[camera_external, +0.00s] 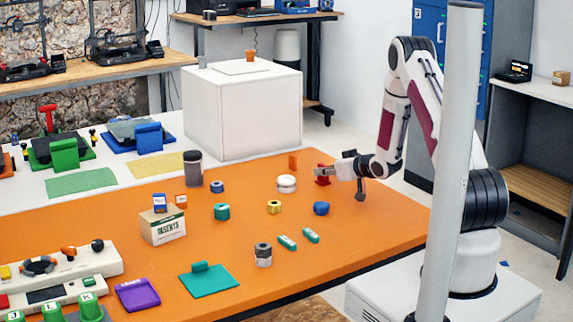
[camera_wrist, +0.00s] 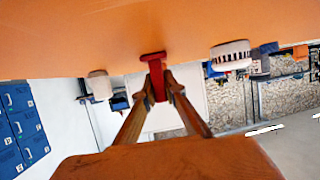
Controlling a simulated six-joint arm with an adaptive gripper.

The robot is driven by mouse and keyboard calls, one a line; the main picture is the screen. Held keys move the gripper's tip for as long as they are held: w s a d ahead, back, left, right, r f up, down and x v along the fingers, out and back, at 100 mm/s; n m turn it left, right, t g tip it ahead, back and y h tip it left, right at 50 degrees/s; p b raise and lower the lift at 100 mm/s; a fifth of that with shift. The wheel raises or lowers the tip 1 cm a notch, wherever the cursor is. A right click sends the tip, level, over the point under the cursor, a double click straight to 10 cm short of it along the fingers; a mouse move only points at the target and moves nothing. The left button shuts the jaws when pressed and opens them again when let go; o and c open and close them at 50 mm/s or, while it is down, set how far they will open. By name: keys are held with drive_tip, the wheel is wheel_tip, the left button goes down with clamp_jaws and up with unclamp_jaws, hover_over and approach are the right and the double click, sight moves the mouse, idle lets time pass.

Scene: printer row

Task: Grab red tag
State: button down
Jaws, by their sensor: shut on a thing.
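The red tag (camera_external: 322,170) is at the tip of my gripper (camera_external: 329,172), over the right part of the orange table. In the wrist view the red tag (camera_wrist: 154,59) sits between the two fingertips of my gripper (camera_wrist: 157,80), which is shut on it. The tag has a wider end bar and a narrower stem running between the fingers. It is close to the orange surface; I cannot tell whether it touches it.
A white ridged round part (camera_external: 287,183) stands just left of the gripper, and a blue part (camera_external: 321,208) lies in front. An orange block (camera_external: 293,161) is behind. A yellow part (camera_external: 274,207) and teal blocks (camera_external: 287,242) lie nearer the front. A pale post (camera_external: 453,150) stands at right.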

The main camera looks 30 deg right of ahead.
sight(323, 165)
drive_tip(key=shift+r, duration=0.15)
drive_tip(key=shift+r, duration=4.85)
